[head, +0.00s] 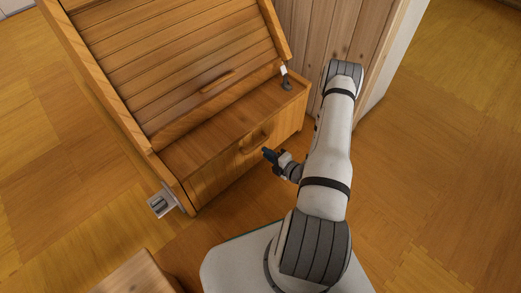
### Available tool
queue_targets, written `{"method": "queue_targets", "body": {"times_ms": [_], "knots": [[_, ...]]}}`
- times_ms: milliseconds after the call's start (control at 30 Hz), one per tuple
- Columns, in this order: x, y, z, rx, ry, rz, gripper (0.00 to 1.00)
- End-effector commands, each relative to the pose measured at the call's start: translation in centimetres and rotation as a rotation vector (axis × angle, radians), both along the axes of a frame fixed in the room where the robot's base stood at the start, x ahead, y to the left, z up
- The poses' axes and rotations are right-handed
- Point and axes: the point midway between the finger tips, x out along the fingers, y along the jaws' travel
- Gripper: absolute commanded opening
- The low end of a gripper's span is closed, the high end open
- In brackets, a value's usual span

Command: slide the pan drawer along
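The wooden cabinet has a drawer front (228,162) low on its near face, with a curved wooden handle (257,137) at its upper right. I take this to be the pan drawer; it looks closed. My gripper (268,154) is small and dark, just in front of the drawer front and a little below and right of the handle. Whether it touches the handle is too small to tell. Its finger gap does not show clearly. The inside of the drawer is hidden.
Above the drawer is a slatted sloping lid (185,65) with its own handle (217,82). A dark tap-like fitting (286,82) stands at the right end. A grey metal bracket (162,201) juts out at lower left. A wooden block (137,275) is near the bottom. Floor is free at right.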

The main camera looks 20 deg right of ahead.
Motion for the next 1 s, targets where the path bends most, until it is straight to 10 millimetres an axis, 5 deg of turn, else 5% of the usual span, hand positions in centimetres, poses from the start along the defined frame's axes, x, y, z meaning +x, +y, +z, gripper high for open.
{"method": "queue_targets", "body": {"times_ms": [533, 933, 1000], "knots": [[6.1, 2.5, -2.1, 0.008, 0.006, -0.012, 0.19], [7.0, 2.8, -2.1, 0.007, 0.007, -0.013, 0.19], [7.0, 2.8, -2.1, 0.007, 0.007, -0.012, 0.13]]}}
